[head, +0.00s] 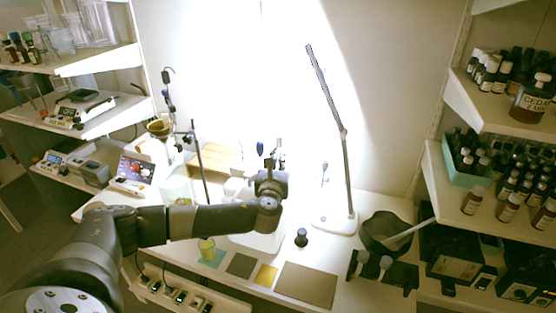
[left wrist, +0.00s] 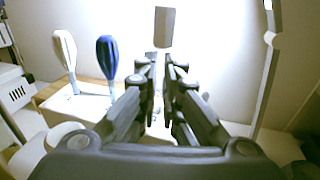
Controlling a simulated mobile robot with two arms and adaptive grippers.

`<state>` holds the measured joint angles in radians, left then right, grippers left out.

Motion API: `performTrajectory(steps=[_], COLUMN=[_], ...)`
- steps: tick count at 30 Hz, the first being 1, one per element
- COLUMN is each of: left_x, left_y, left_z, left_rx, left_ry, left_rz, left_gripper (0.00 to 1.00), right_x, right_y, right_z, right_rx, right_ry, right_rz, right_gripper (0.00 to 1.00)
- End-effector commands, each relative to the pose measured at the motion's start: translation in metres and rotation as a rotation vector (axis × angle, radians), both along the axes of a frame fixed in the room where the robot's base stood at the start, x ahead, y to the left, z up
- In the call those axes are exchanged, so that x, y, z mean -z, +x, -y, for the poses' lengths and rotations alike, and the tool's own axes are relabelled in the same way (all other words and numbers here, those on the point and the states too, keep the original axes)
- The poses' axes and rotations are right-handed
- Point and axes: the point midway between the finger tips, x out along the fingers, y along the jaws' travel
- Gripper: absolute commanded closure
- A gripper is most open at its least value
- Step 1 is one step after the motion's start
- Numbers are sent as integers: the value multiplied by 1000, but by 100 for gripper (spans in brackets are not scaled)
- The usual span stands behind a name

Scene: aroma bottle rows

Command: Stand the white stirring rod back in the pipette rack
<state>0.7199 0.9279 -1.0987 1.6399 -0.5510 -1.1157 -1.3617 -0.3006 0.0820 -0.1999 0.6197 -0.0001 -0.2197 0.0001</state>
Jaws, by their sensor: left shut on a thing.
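My left gripper (head: 279,150) is raised over the back of the bench in the head view. In the left wrist view its fingers (left wrist: 160,75) are closed together on a slim pale piece, which I take to be the white stirring rod (left wrist: 164,27). Its flat, shaded end stands up beyond the fingertips; its lower part is hidden by the fingers. The white pipette rack (left wrist: 75,105) is left of the fingers, with a white-handled tool (left wrist: 65,50) and a blue-handled tool (left wrist: 107,60) upright in it. The blue handle also shows in the head view (head: 260,148). My right gripper is not in view.
A desk lamp (head: 345,170) stands right of the gripper. A dark mortar (head: 385,230) with a pale pestle (head: 410,231) is at the bench's right. A small dark bottle (head: 301,238) and coloured mats (head: 305,285) lie in front. Shelves flank the bench.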

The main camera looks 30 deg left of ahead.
Motion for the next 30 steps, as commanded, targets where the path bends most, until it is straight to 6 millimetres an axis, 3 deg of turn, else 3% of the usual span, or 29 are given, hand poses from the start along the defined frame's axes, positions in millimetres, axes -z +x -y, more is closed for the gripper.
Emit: performTrajectory(steps=[28,30], left_x=[21,21], left_y=[0,0], left_z=[0,0], left_rx=[0,0], left_ry=[0,0], left_rz=[0,0], left_gripper=[100,82], right_x=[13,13], right_y=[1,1], right_z=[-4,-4], right_rx=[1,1], right_ry=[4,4], right_rz=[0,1], right_gripper=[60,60])
